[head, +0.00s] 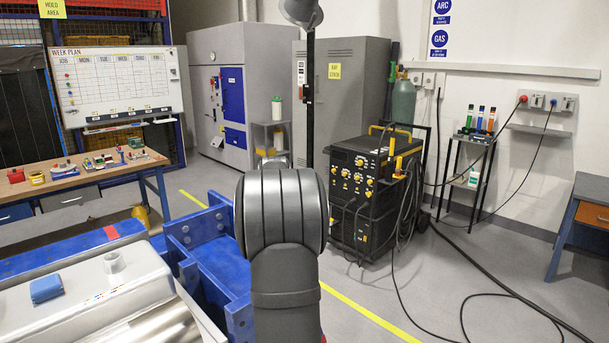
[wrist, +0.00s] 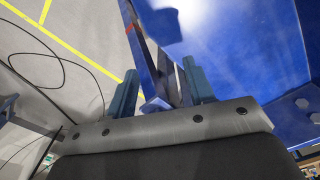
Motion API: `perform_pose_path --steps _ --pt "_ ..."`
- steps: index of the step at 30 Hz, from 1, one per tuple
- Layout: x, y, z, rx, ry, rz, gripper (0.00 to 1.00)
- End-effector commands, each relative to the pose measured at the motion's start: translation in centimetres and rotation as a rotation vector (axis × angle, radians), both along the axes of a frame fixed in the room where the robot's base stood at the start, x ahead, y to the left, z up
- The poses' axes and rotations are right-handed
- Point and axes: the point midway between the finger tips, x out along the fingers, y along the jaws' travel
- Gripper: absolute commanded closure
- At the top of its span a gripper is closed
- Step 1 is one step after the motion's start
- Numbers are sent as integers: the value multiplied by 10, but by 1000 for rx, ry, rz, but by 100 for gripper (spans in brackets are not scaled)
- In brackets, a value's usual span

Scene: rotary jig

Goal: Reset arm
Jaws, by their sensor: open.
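My arm rises in the middle of the head view as a dark grey ribbed joint with a link below it. My gripper is outside the head view. In the wrist view my gripper (wrist: 163,88) shows two teal fingers standing apart, with nothing held between them. A blue steel structure (wrist: 245,50) lies beyond the fingers, and one of its plate edges shows in the gap; its distance I cannot tell. In the head view the blue jig frame (head: 215,270) stands left of my arm. A metal tank (head: 95,290) lies beside it at lower left.
A wooden bench (head: 105,176) with small parts stands at left. A black welding machine (head: 365,190) stands right of my arm, and its cables (head: 490,295) run over the floor. Grey floor (head: 450,260) is open at right.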

Motion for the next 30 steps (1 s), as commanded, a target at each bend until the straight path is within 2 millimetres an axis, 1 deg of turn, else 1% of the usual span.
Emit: perform_pose_path --steps 1,9,12,15,22,30 --pt "-2 -7 -9 0 3 -3 51" --pt "-11 -43 -48 0 4 -10 51" --pt "-15 -54 -61 0 4 -11 51" --pt "-20 -60 -72 0 3 -4 51" --pt "-28 -68 -88 -3 12 5 51" --pt "-29 -70 -90 -6 17 7 51"
